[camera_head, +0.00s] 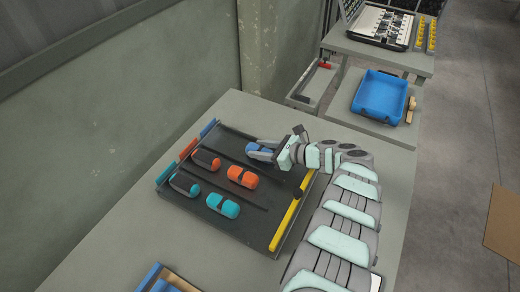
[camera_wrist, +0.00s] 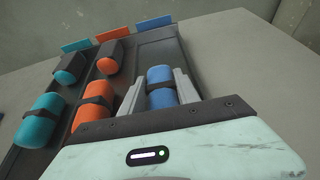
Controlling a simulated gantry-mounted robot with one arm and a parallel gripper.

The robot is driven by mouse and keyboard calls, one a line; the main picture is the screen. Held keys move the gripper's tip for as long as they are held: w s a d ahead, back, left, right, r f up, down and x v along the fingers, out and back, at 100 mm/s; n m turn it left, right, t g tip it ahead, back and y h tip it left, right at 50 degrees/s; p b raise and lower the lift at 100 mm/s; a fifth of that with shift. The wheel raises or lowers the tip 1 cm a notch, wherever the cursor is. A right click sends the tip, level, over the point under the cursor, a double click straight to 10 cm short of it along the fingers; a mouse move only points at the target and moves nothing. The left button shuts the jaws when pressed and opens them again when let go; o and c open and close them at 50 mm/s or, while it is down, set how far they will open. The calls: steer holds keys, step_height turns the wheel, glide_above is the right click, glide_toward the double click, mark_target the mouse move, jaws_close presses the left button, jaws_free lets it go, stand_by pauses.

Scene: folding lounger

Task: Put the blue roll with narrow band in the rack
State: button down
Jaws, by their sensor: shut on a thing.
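My gripper (camera_head: 262,153) is shut on the blue roll with the narrow dark band (camera_head: 259,147). In the wrist view, the blue roll (camera_wrist: 161,88) sits between the two grey fingers (camera_wrist: 160,92), its band across the middle. The rack (camera_head: 240,222) is a dark tray with long lanes, and coloured tags stand along its left end. The blue tag (camera_wrist: 152,22) stands at the far end of the lane in line with the roll. That lane shows no other roll. I cannot tell whether the roll touches the lane floor.
Orange rolls (camera_head: 206,160) (camera_head: 242,177) and teal rolls (camera_head: 185,184) (camera_head: 223,205) lie in the neighbouring lanes. A yellow bar (camera_head: 285,225) runs along the rack's right end. A blue bin (camera_head: 380,95) stands on another table behind. The grey table (camera_head: 120,230) has free room at the left.

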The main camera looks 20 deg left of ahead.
steer(key=shift+w+r, duration=0.1)
steer(key=shift+f, duration=0.2)
steer(key=c, duration=0.9)
jaws_free()
steer(key=shift+r, duration=0.2)
steer(key=shift+d+r, duration=0.15)
steer(key=shift+d, duration=0.05)
steer(key=p+v, duration=0.1)
steer(key=v, duration=1)
steer(key=shift+d, duration=0.3)
